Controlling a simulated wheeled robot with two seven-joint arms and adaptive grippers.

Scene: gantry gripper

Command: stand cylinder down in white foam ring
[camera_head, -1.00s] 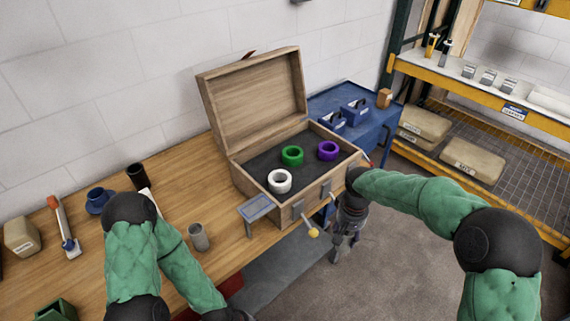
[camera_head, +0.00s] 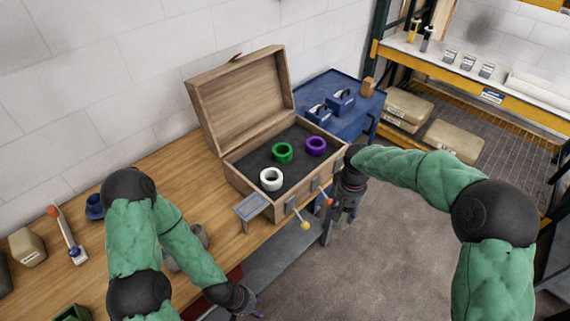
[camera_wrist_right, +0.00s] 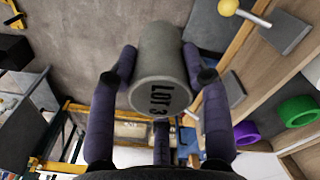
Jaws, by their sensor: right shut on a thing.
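A white foam ring (camera_head: 271,179) lies at the near left inside the open wooden case. A grey cylinder marked LOT (camera_wrist_right: 160,62) is between the fingers of my right gripper (camera_wrist_right: 159,52), which is shut on it in the right wrist view. In the head view my right gripper (camera_head: 346,205) hangs just outside the case's right front corner, beside the ring's case and not over it; the cylinder is hard to make out there. My left gripper (camera_head: 245,302) is low at the bottom edge, partly seen, jaws unclear.
A green ring (camera_head: 282,153) and a purple ring (camera_head: 316,146) lie in the dark-lined case (camera_head: 243,187), lid up. A yellow-knobbed lever (camera_head: 305,226) and a small grey stand (camera_head: 252,206) are at its front. A grey cup-like object (camera_head: 199,234) is partly behind my left arm.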

